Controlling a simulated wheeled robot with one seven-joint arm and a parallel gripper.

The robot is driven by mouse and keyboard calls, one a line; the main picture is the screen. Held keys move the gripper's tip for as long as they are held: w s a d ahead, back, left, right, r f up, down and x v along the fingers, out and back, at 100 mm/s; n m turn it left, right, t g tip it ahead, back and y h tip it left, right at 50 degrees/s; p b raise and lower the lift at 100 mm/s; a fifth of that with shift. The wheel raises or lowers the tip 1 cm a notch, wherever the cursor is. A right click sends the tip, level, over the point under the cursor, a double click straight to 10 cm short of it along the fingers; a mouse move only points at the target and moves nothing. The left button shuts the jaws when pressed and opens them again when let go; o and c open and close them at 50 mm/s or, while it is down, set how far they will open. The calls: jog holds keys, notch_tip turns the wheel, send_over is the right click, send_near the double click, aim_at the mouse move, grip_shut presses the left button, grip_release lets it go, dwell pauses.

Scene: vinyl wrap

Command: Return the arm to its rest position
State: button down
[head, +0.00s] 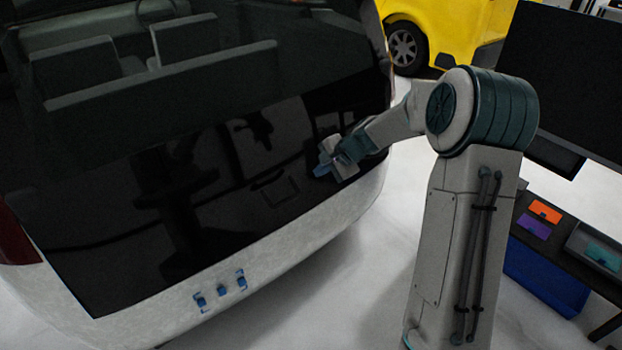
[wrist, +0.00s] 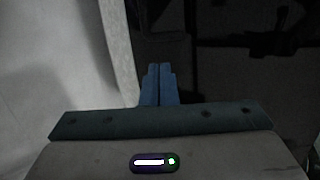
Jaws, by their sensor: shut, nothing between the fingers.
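My gripper (head: 322,163) is at the end of my outstretched arm, in front of the dark rear panel of a white vehicle (head: 290,245). In the wrist view my gripper's blue fingers (wrist: 159,72) are together with nothing between them. The glossy dark panel (head: 240,165) fills the right of the wrist view (wrist: 225,60) and reflects the arm. I cannot tell whether the fingertips touch the panel.
Small blue pieces (head: 221,290) are on the vehicle's white lower part. At the right, a dark bench holds an orange piece (head: 545,211), a purple piece (head: 534,227) and a grey tray (head: 575,238). A blue bin (head: 540,278) is below. A yellow vehicle (head: 455,25) stands behind.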

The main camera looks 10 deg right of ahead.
jog(key=shift+v, duration=1.8)
jog(key=s+d+r+n+h, duration=0.1)
jog(key=s+r+n+h, duration=0.1)
jog(key=s, duration=0.9)
jog(key=s+d+r+n+g+h, duration=0.1)
jog(key=s+n, duration=0.4)
jog(key=s, duration=0.6)
jog(key=s+d+r+n+g+h, duration=0.1)
jog(key=s+r+n+h, duration=0.2)
jog(key=s, duration=0.8)
jog(key=shift+s+r+n, duration=0.35)
jog(key=shift+r+n, duration=0.05)
jog(key=shift+r, duration=0.45)
